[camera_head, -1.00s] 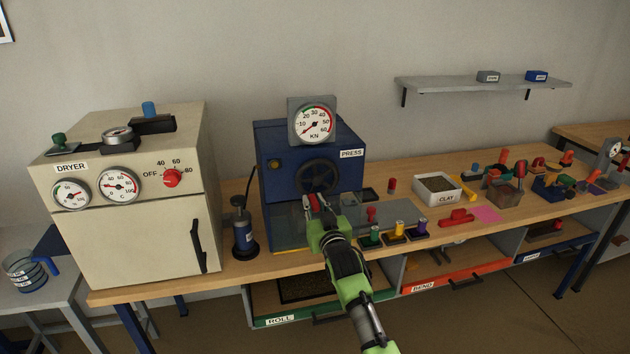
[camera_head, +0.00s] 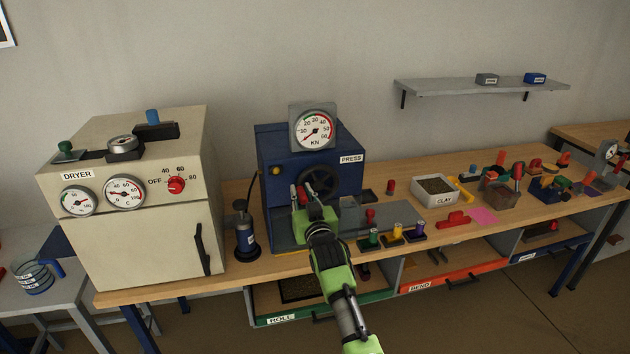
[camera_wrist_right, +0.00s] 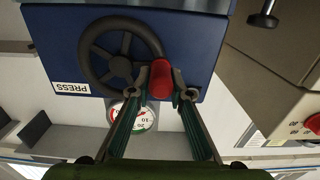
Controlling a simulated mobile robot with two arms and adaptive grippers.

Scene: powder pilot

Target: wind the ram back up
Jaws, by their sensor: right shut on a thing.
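The blue press (camera_head: 275,160) stands on the bench with its PRESS label and a black handwheel (camera_head: 328,178) on its front. My right gripper (camera_head: 301,203) is at the wheel's left side, shut on the red handle (camera_head: 301,193). In the right wrist view the red handle (camera_wrist_right: 160,80) sits between the two fingertips at the rim of the wheel (camera_wrist_right: 96,45). The press gauge (camera_head: 314,130), marked KN, has its needle at the low end. I cannot make out the ram; my arm covers part of the press front. My left gripper is out of view.
A wall shelf (camera_head: 450,87) hangs above.

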